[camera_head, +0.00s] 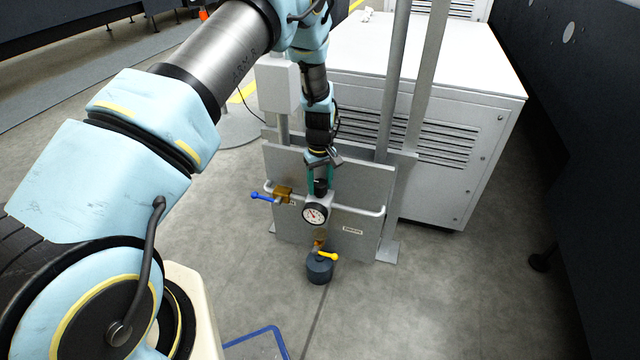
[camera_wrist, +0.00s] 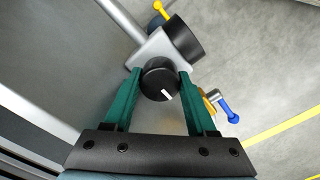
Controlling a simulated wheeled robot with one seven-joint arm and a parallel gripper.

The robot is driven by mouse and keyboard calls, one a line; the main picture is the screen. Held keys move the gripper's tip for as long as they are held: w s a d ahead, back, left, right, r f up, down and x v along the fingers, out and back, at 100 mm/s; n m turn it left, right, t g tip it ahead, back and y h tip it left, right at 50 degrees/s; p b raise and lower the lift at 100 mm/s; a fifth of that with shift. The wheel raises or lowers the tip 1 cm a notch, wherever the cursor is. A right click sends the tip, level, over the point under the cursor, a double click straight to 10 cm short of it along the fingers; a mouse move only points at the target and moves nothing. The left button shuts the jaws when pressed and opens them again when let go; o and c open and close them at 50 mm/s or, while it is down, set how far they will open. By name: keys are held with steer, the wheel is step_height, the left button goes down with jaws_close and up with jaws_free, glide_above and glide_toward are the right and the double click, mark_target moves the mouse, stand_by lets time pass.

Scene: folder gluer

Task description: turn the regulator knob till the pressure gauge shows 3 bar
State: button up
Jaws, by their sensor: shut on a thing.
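The regulator knob (camera_wrist: 160,80) is round and black with a white mark on its top. In the wrist view it sits between the two green fingers of my gripper (camera_wrist: 161,88), which is shut on it. In the head view my gripper (camera_head: 320,178) comes down from above on the knob (camera_head: 320,187), on top of the regulator body. The pressure gauge (camera_head: 314,213) faces the head camera just below the knob. It has a white dial and a dark rim; its needle is too small to read exactly. In the wrist view only the gauge's black side (camera_wrist: 185,38) shows.
A blue-handled valve (camera_head: 264,196) is left of the gauge. A yellow-handled valve (camera_head: 328,256) and a dark round bowl (camera_head: 319,270) are below it. All are at a grey panel (camera_head: 355,222) on posts. A white louvred cabinet (camera_head: 440,130) stands behind.

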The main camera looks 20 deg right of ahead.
mark_target(320, 182)
steer(key=o, duration=1.1)
step_height(320, 182, up, 11)
steer(key=shift+f, duration=0.1)
